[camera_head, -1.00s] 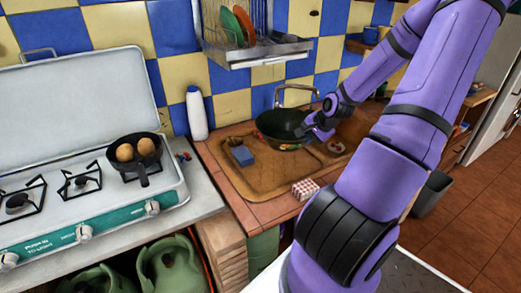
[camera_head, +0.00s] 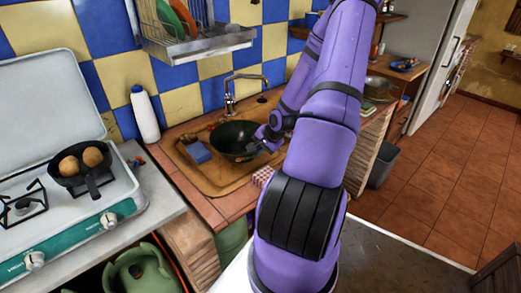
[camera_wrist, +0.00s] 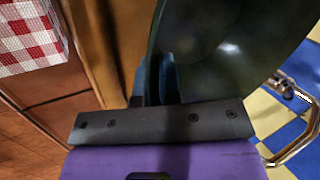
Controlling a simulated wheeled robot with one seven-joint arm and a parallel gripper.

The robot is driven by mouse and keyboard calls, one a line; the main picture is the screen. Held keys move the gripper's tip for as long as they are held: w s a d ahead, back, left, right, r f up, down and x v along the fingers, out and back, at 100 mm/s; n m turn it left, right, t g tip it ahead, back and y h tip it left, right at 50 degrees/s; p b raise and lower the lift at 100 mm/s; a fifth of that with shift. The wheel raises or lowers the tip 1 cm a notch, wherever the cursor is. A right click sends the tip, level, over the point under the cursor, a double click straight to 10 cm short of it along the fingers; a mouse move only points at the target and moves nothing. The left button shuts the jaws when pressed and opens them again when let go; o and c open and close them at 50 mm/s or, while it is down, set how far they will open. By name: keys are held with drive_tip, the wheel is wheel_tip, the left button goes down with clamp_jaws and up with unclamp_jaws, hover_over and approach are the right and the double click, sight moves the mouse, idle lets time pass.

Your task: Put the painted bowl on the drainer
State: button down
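The painted bowl (camera_head: 232,143) is dark green and glossy, over the sink basin below the tap in the head view. In the wrist view the bowl (camera_wrist: 235,55) fills the upper right, with its rim running between my fingers. My gripper (camera_head: 262,141) is at the bowl's right rim. In the wrist view my gripper (camera_wrist: 156,80) has its two blue fingers close on either side of the rim, so it appears shut on it. Whether the bowl touches the basin is unclear. The drainer (camera_head: 197,46) is a wire wall rack with a tray, holding an orange and a green plate.
The tap (camera_head: 230,95) rises behind the bowl, below and right of the drainer. A blue sponge (camera_head: 199,152) lies left of the bowl. A checked box (camera_head: 263,176) is at the counter's front. A white bottle (camera_head: 145,114) and a stove with a pan (camera_head: 70,180) stand left.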

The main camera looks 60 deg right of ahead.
drive_tip(key=shift+f, duration=0.1)
drive_tip(key=c, duration=1.7)
unclamp_jaws()
drive_tip(key=shift+f, duration=0.1)
drive_tip(key=o, duration=0.4)
